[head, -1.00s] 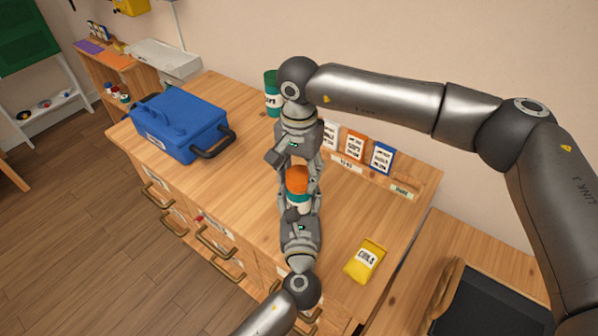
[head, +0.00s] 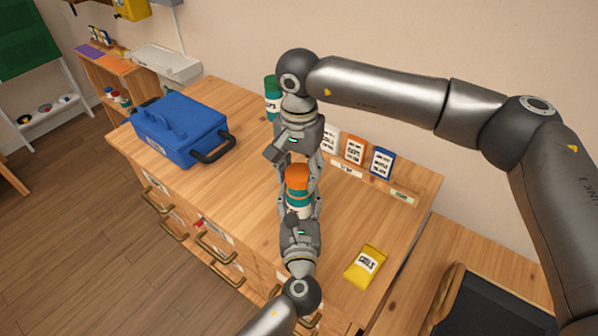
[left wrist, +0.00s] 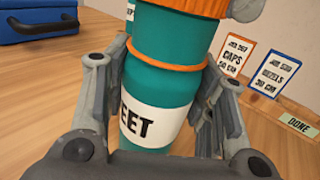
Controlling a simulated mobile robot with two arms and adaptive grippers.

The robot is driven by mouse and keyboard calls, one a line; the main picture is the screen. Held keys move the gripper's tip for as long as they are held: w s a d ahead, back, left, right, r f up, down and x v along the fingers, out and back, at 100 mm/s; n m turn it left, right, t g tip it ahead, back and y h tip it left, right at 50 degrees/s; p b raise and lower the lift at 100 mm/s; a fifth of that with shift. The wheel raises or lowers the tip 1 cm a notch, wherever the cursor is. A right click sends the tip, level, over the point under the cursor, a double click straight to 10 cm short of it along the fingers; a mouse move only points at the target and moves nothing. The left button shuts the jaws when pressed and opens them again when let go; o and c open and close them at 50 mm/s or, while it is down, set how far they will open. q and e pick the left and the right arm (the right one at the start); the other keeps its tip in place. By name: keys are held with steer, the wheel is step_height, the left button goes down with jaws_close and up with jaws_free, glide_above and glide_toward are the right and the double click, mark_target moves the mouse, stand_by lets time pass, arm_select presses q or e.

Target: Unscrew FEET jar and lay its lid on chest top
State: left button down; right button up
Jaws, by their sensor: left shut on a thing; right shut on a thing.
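The FEET jar (left wrist: 155,120) is teal with a white label and an orange ring round its upper part. It stands upright over the chest top (head: 240,150). My left gripper (head: 299,208) is shut on its body from the front, a finger on each side. The orange lid (head: 297,178) is above the teal upper section; its lower edge shows in the left wrist view (left wrist: 185,7). My right gripper (head: 298,163) comes from behind and is shut on the lid. I cannot tell whether the lid is still threaded on. The jar's base is hidden.
A blue case (head: 180,125) stands at the chest's left end. A teal jar (head: 271,97) stands behind my right gripper. Several label cards (head: 355,150) line the back edge. A yellow pouch (head: 365,265) lies at front right. Bare wood lies between case and jar.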

mark_target(299, 172)
arm_select(q)
steer(key=shift+f, duration=0.1)
arm_select(e)
steer(key=shift+r, duration=0.1)
steer(key=shift+r, duration=1.95)
arm_select(q)
steer(key=c, duration=0.5)
jaws_free()
steer(key=shift+c, duration=0.2)
